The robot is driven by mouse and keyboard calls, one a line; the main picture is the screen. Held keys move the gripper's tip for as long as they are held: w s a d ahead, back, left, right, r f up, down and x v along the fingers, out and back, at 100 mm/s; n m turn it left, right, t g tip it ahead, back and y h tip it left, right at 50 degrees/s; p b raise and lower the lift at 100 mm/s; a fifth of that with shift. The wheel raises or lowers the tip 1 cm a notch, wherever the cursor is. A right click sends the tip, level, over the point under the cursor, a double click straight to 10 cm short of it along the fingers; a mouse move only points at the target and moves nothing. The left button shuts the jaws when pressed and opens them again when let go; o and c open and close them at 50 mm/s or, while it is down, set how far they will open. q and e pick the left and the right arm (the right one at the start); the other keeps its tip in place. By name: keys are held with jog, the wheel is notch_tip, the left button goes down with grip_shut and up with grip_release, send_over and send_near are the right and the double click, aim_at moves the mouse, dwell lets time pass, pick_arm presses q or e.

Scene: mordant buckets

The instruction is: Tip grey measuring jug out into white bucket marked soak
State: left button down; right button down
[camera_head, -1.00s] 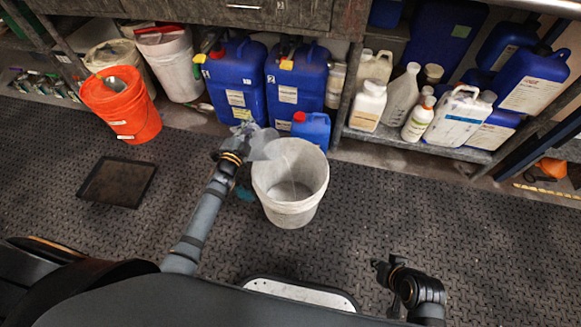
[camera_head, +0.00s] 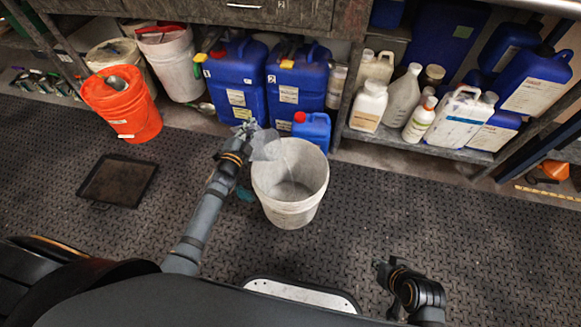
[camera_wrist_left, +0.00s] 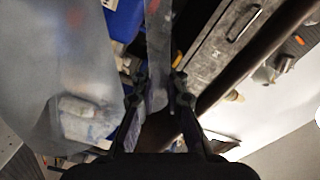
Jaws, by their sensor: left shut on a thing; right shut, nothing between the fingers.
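The grey measuring jug (camera_head: 266,146) is translucent and tilted at the upper left rim of the white bucket (camera_head: 290,208). My left gripper (camera_head: 242,132) is shut on the jug's handle. In the left wrist view the jug's cloudy body (camera_wrist_left: 75,65) fills the left side, and its handle strip (camera_wrist_left: 158,45) runs between the fingers (camera_wrist_left: 158,88). The bucket stands upright on the floor; its inside looks pale, and I cannot read a mark on it. My right gripper (camera_head: 381,270) is shut and empty, low at the right.
Blue jerrycans (camera_head: 238,85) and a small blue can (camera_head: 312,128) stand behind the bucket. An orange bucket (camera_head: 125,108) and a dark tray (camera_head: 118,181) are at the left. Bottles (camera_head: 402,95) fill the right shelf. The floor right of the bucket is clear.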

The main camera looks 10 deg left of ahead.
pick_arm(q)
jog(key=shift+d+m, duration=0.4)
pick_arm(e)
jog(key=shift+d+f, duration=0.2)
jog(key=shift+d, duration=0.1)
dwell(1.0)
pick_arm(q)
jog(key=shift+d+b, duration=0.3)
pick_arm(e)
jog(key=shift+w+d+r+t, duration=0.2)
jog(key=shift+w+r+t, duration=0.2)
jog(key=shift+w, duration=0.35)
jog(key=shift+w+d+r+t, duration=0.15)
jog(key=shift+w+r+t, duration=0.25)
jog(key=shift+w, duration=0.35)
pick_arm(q)
jog(key=shift+m, duration=0.3)
pick_arm(e)
jog(key=shift+w+d, duration=0.1)
jog(key=shift+w, duration=0.05)
